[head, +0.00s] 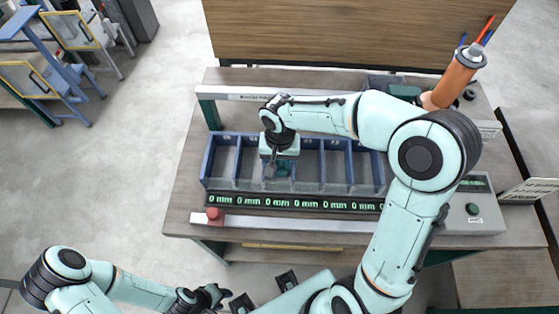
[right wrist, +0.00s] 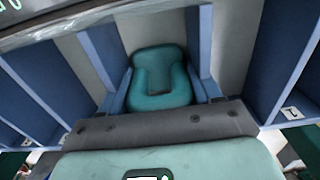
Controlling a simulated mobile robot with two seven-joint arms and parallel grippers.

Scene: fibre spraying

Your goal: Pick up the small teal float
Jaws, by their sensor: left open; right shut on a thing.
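The small teal float (right wrist: 160,80) is a rounded teal piece with a U-shaped recess, in a blue-walled compartment of the bin row. In the head view it shows only as a small teal patch (head: 283,170) below my right gripper (head: 277,174). My right gripper points down into the compartment and is shut on the float; it also shows in the right wrist view (right wrist: 163,93), with the float between its fingers. Most of the fingers' contact is hard to see. My left gripper (head: 214,296) is open and empty, low in front of the table.
The blue bin row (head: 207,160) has several compartments with thin dividers close around my right gripper. A strip of green "0 mm" displays (head: 290,202) runs along its front. A red knob (head: 214,214), a grey control box (head: 473,210) and an orange cylinder (head: 452,82) stand around it.

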